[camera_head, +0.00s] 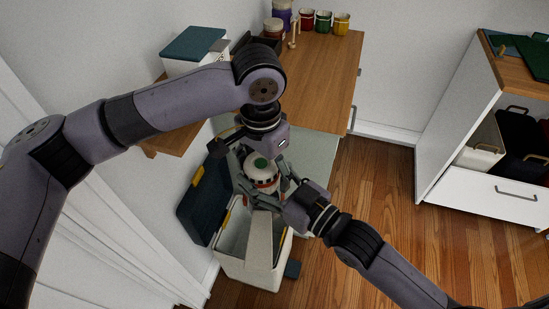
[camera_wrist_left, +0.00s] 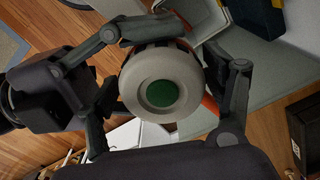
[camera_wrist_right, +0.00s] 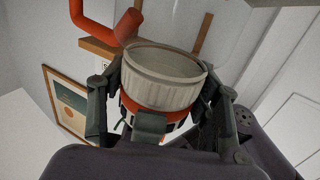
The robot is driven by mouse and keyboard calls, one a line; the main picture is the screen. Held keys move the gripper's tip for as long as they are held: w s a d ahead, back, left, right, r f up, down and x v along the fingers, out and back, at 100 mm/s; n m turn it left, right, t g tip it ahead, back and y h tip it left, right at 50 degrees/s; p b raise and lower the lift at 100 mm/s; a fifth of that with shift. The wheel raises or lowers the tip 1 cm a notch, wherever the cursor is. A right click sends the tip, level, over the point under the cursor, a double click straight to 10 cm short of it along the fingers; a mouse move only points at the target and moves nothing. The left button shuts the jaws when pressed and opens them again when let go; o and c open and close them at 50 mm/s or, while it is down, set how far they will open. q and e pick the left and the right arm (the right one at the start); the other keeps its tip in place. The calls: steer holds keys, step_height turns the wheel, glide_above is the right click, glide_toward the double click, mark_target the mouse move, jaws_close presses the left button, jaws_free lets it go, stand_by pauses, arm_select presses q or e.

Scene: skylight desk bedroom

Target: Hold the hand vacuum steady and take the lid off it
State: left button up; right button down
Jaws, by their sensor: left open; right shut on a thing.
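The hand vacuum (camera_head: 264,184) is upright in the middle of the head view, with an orange band below its pale top. Its round cream lid (camera_wrist_left: 145,70) with a green centre faces the left wrist camera. My left gripper (camera_wrist_left: 172,82) is open, with its fingers on either side of the lid; I cannot tell whether they touch it. My right gripper (camera_head: 276,186) is shut on the vacuum's body from the right. In the right wrist view my fingers flank the orange-banded body, and a ribbed cream part (camera_wrist_right: 160,90) shows above it.
An open white box (camera_head: 236,268) with a dark lid (camera_head: 203,200) stands below the grippers. A wooden desk (camera_head: 318,75) bears several coloured jars at the back. The wood floor between is clear.

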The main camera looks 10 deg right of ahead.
arm_select(q)
steer(key=shift+c, duration=0.4)
steer(key=shift+s+d, duration=0.1)
steer(key=shift+s, duration=0.05)
steer(key=c, duration=1.1)
steer(key=n, duration=0.2)
steer(key=shift+n, duration=0.4)
steer(key=o, duration=1.3)
steer(key=shift+w, duration=0.2)
